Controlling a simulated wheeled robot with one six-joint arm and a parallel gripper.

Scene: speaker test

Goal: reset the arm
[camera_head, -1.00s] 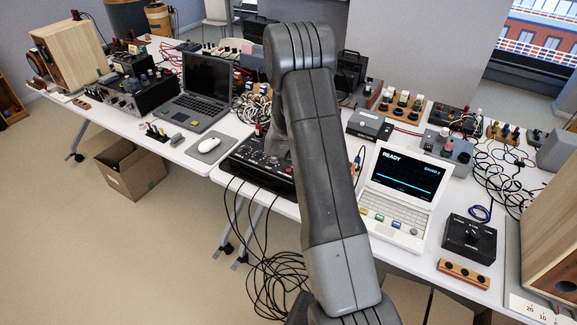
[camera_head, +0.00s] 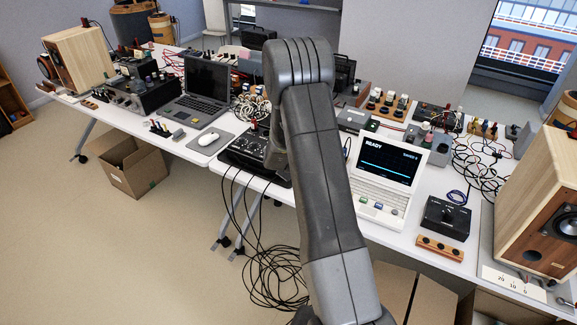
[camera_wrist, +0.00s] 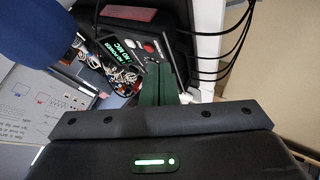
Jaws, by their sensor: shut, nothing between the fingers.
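My arm rises through the middle of the head view and bends over at the top. Its end is hidden behind it there. In the wrist view my gripper (camera_wrist: 160,75) shows two dark green fingers pressed together, with nothing between them. The fingers point over a cluttered work surface, and a dark box with knobs lies just past their tips. I cannot tell how high above it they are.
In the head view, a laptop (camera_head: 206,85), a black control box (camera_head: 250,150), a white READY device (camera_head: 388,170) and a wooden speaker (camera_head: 520,200) crowd the tables. Black cables (camera_head: 268,278) hang to the floor. A cardboard box (camera_head: 134,167) stands on open floor at left.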

